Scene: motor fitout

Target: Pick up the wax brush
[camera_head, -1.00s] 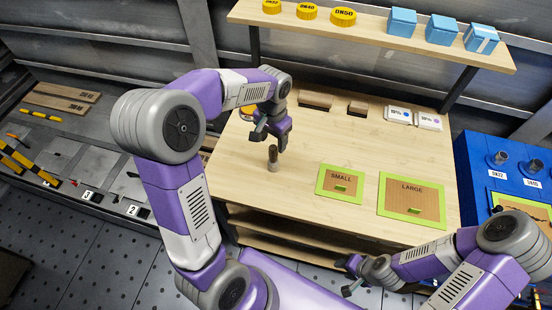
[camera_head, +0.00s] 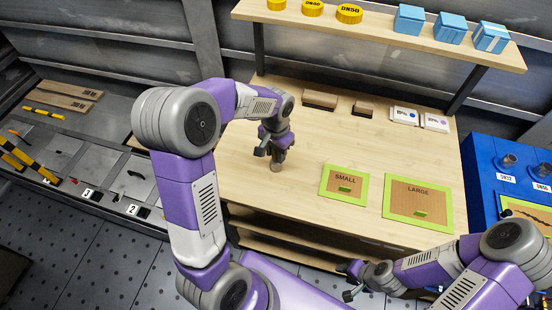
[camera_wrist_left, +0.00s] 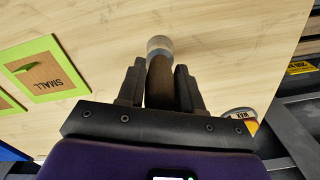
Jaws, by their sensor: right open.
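The wax brush stands upright on the wooden workbench, its pale lower end (camera_head: 276,166) showing just below my left gripper (camera_head: 275,145) in the head view. In the left wrist view its brown handle (camera_wrist_left: 160,82) lies between the two dark fingers of my left gripper (camera_wrist_left: 160,72), with its pale round end beyond the tips. The fingers are close on both sides of the handle; whether they press on it I cannot tell. My right gripper (camera_head: 350,281) is open and empty, low in front of the bench.
A SMALL pad (camera_head: 344,185) and a LARGE pad (camera_head: 417,204) lie right of the brush. A tin marked WAX (camera_wrist_left: 240,115) is near the gripper in the left wrist view. A shelf (camera_head: 380,30) with yellow and blue items spans the back. The bench front-left is clear.

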